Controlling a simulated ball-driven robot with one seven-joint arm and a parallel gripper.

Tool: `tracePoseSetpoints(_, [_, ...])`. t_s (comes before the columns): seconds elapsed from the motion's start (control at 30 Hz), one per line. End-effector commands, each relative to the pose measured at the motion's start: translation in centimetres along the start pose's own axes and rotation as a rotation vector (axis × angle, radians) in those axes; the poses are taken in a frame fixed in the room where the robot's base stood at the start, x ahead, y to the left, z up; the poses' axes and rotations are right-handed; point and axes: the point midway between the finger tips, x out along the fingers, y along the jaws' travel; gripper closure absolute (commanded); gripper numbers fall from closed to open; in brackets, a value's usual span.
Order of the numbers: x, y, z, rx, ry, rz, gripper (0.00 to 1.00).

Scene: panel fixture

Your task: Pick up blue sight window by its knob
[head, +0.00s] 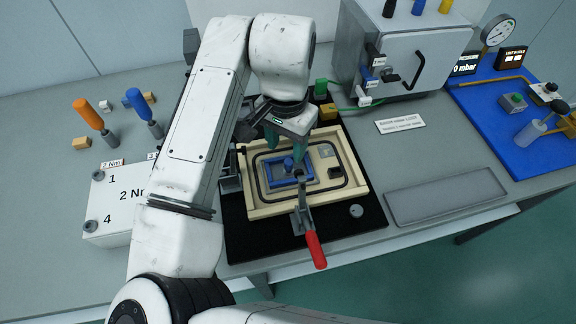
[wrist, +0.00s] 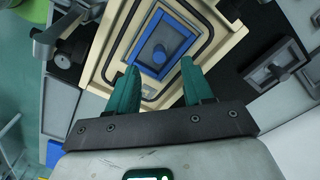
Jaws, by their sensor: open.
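The blue sight window (head: 275,180) is a rectangular frame lying in the cream panel (head: 262,209), inside a dark seal line. My gripper (head: 285,147) has teal fingers and hangs above the far side of the window in the head view. In the wrist view my gripper (wrist: 160,77) is open and empty, with the knob lined up roughly between its fingers and apart from them.
A toggle clamp with a red handle (head: 314,249) stands at the panel's near edge, its tip close to the window; contact is unclear. A grey cabinet (head: 395,60) stands behind right. A flat grey tray (head: 445,194) lies right. Orange and blue screwdrivers (head: 88,114) stand left.

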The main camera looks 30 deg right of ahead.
Motion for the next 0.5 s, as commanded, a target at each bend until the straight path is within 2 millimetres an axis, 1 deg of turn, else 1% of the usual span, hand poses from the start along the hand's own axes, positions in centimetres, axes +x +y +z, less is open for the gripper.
tracePoseSetpoints(0.17, [1.2,0.1,-0.1,0.0,-0.001,0.001,0.49])
tracePoseSetpoints(0.4, [4.6,0.1,-0.6,-0.001,-0.001,0.002,0.49])
tracePoseSetpoints(0.5, [5.4,0.1,-0.6,-0.001,0.0,-0.001,0.49])
